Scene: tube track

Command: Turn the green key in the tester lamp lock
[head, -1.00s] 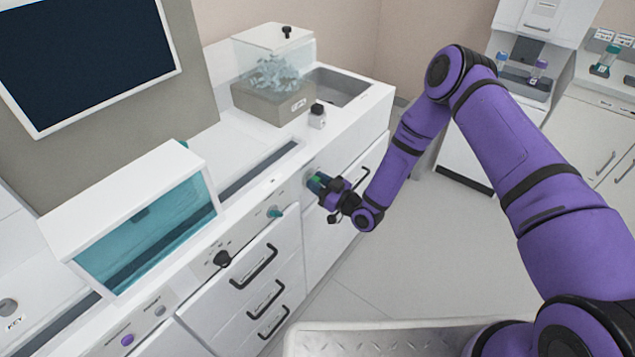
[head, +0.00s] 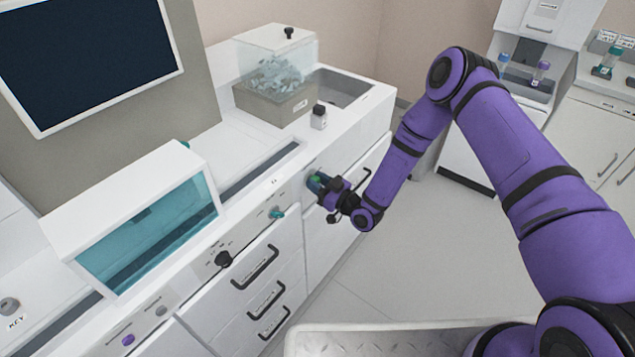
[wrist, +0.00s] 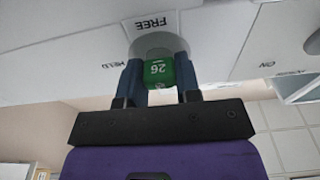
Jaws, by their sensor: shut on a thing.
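The green key (wrist: 159,72), its head marked 26, is between my gripper's fingers (wrist: 158,80) in the wrist view. My gripper is shut on it, with one dark blue finger on each side. The key is at the round grey lock (wrist: 152,42) on the white panel. Labels FREE and HELD are by the lock and read upside down in the wrist view. In the head view my gripper (head: 322,184) is at the cabinet front, with a bit of green at its tips. The key's shaft is hidden, and I cannot tell its exact turn angle.
A teal knob (head: 277,212) and a black knob (head: 223,259) are on the same front, left of my gripper. Drawer handles (head: 255,267) stick out below. The floor at right is open.

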